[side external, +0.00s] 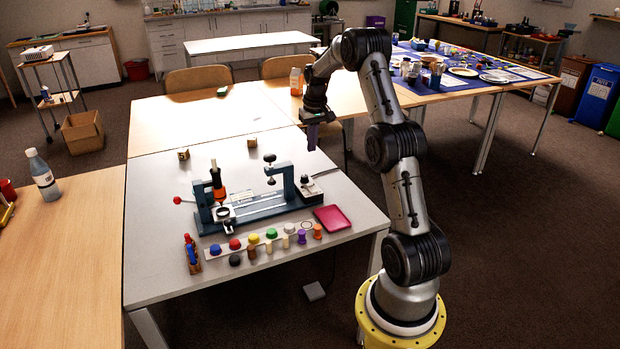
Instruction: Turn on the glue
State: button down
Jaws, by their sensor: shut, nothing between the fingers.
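My gripper (312,140) points down, shut and empty, in the air above the right back edge of the grey table. On that table stands a blue bench fixture (255,205) with an upright at each end. An orange and black upright tool (217,184) sits at its left end; I cannot tell if this is the glue. A red-knobbed lever (178,200) sticks out to the left. A small grey box with a dark top (308,190) lies by the right upright, below and apart from my gripper. No on/off state is readable.
Colored knobs and pegs (254,239) stand in rows at the front, with a pink tray (332,218) to their right. Two small wooden blocks (252,143) lie behind the fixture. A clear bottle (42,176) stands on the left wooden table.

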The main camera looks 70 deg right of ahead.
aim_at(310, 184)
jog(key=shift+s+d, duration=0.1)
dwell(0.3)
jog(key=f, duration=0.4)
jog(key=w+d+f, duration=0.1)
jog(key=f, duration=0.8)
jog(key=shift+w+d+f, duration=0.15)
jog(key=shift+w+f, duration=0.05)
jog(key=shift+f, duration=0.2)
jog(key=shift+w+d+f, duration=0.1)
jog(key=shift+f, duration=0.15)
jog(key=shift+s+a+r, duration=0.25)
jog(key=shift+s+a, duration=0.3)
jog(key=shift+s, duration=0.05)
